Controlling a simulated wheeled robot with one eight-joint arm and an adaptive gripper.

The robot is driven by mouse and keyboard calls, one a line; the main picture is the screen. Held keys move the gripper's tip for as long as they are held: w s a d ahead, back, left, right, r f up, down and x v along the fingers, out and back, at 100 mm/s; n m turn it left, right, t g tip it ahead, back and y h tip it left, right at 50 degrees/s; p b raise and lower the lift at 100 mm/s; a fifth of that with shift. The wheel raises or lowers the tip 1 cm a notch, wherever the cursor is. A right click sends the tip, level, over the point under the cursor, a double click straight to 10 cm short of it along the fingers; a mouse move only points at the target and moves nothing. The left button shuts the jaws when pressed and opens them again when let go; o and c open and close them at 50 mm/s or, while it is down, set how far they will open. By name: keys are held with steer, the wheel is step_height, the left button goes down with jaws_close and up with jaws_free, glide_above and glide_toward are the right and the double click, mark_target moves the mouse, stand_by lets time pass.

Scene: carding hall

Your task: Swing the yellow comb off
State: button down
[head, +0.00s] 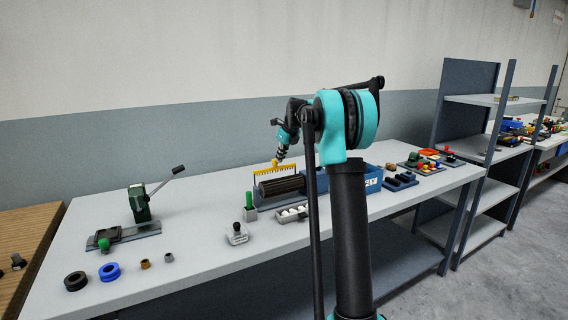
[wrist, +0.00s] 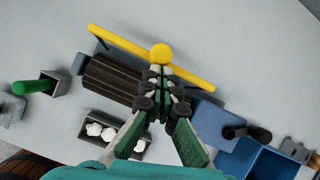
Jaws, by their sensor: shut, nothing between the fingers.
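The yellow comb (head: 265,173) is a long toothed bar with a round knob, standing along the dark ribbed roller (head: 282,187) on the grey bench. In the wrist view the comb's bar (wrist: 120,40) slants across the top, behind the roller (wrist: 110,80), with its knob (wrist: 161,54) near the bar's middle. My gripper (wrist: 160,72) is shut and empty, its fingertips right by the knob. I cannot tell whether they touch it. In the head view my gripper (head: 281,156) is just above the comb, pointing down.
A tray of white tufts (wrist: 84,128) lies in front of the roller. A green-handled block (head: 250,213) stands left of it. A blue bin (head: 374,178) stands to the right. A green lever press (head: 139,203) is further left. Bare bench lies behind the comb.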

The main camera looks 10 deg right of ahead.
steer(key=shift+w+a+r, duration=0.1)
steer(key=shift+w+a, duration=0.05)
steer(key=shift+w, duration=0.35)
steer(key=shift+w+a+r, duration=0.1)
steer(key=shift+w+a, duration=0.05)
steer(key=shift+w, duration=0.3)
steer(key=shift+f, duration=0.1)
steer(key=v, duration=1.2)
steer(key=shift+w+d, duration=0.25)
steer(key=shift+d, duration=0.15)
steer(key=shift+f, duration=0.1)
steer(key=s+a+f+n, duration=0.1)
steer(key=s+f+n, duration=0.8)
steer(key=s, duration=0.8)
steer(key=s+a+f+n+h, duration=0.1)
steer(key=s+f+n, duration=0.9)
steer(key=s+f, duration=0.3)
steer(key=s+a+f+n+h, duration=0.1)
steer(key=s+f+n, duration=0.9)
steer(key=s, duration=1)
steer(key=shift+s+a+f+g, duration=0.15)
steer(key=shift+s+f+g, duration=0.15)
steer(key=shift+f, duration=0.45)
